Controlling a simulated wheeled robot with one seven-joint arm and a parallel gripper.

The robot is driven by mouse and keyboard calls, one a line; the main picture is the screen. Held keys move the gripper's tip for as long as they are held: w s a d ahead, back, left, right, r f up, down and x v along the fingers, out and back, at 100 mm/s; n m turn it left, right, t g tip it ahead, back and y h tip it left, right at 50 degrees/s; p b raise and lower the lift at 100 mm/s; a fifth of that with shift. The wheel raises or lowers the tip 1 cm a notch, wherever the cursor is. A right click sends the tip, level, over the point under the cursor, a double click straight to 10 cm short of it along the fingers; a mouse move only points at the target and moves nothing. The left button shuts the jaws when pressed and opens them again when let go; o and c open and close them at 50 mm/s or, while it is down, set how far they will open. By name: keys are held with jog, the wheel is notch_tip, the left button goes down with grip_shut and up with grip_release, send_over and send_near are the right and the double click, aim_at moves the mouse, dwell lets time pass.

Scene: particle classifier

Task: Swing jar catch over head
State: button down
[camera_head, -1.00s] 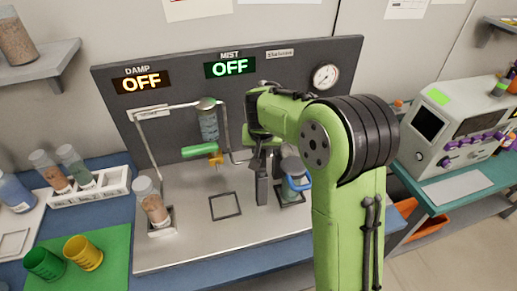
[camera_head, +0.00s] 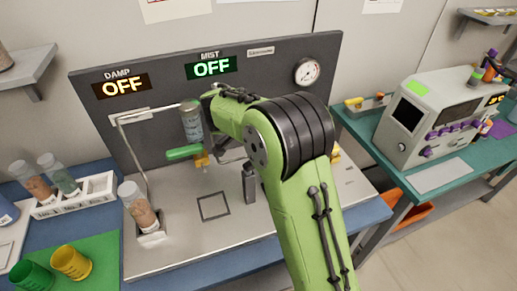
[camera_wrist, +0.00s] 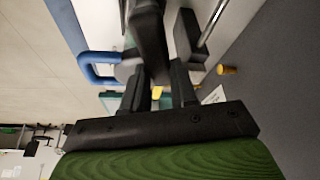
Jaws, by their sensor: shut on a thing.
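My gripper (camera_wrist: 157,88) shows in the wrist view with its two dark fingers closed about a dark bar (camera_wrist: 150,38). I cannot tell for sure whether this bar is the jar catch. A blue U-shaped loop (camera_wrist: 84,62) is just left of the fingers, its lower end close to them. In the head view my arm hides the gripper, the blue loop and the jar beside it. A clear jar (camera_head: 190,122) hangs at the panel, above a green handle (camera_head: 184,152) with a yellow part. A grey upright post (camera_head: 250,184) stands left of my arm.
A jar of orange grains (camera_head: 137,205) stands on the steel plate (camera_head: 185,243). A white rack (camera_head: 85,192) with jars and a green mat (camera_head: 92,262) with two cups lie left. A white instrument (camera_head: 440,115) stands right. A square outline (camera_head: 213,206) on the plate is bare.

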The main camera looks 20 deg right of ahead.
jog(key=shift+s+m+g, duration=0.35)
jog(key=shift+s+m, duration=0.05)
jog(key=shift+m, duration=0.55)
jog(key=shift+s+m+g, duration=0.35)
jog(key=shift+m, duration=0.6)
jog(key=shift+d, duration=0.1)
jog(key=c, duration=0.9)
grip_release()
jog(key=p+v, duration=0.8)
jog(key=v, duration=0.8)
jog(key=shift+f, duration=0.1)
